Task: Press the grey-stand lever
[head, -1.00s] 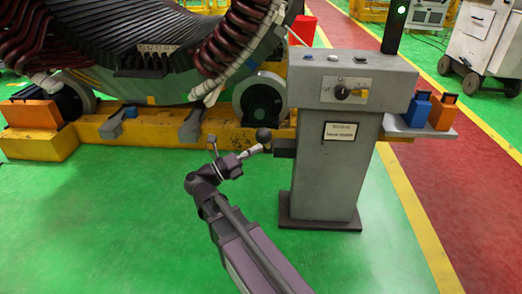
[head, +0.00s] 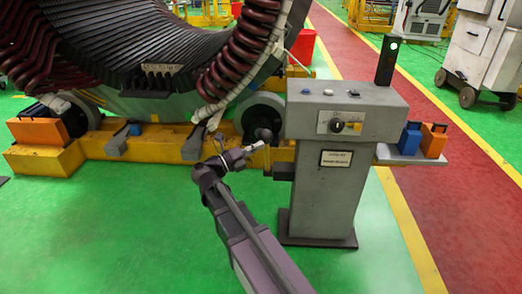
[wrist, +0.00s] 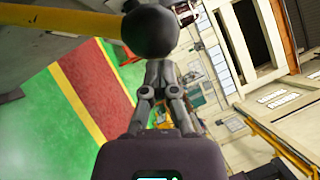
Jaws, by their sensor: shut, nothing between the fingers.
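The grey stand (head: 322,190) stands upright on the green floor. Its lever has a dark ball knob (head: 264,134) at the stand's left side, above a small dark box (head: 281,171) on the stand. In the wrist view the ball (wrist: 150,32) is large and close, on a yellow rod (wrist: 65,22) coming from the left. My gripper (head: 259,145) is shut and empty, with its tips right at the ball. In the wrist view the fingers (wrist: 165,72) point at the ball's underside, and the ball partly hides the tips. I cannot tell for certain whether they touch.
The large stator (head: 150,75) and its yellow base (head: 150,150) stand behind on the left. A side shelf right of the stand holds a blue (head: 410,139) and an orange (head: 433,141) block. A dark signal post (head: 387,60) shows a pale light. Green floor in front is clear.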

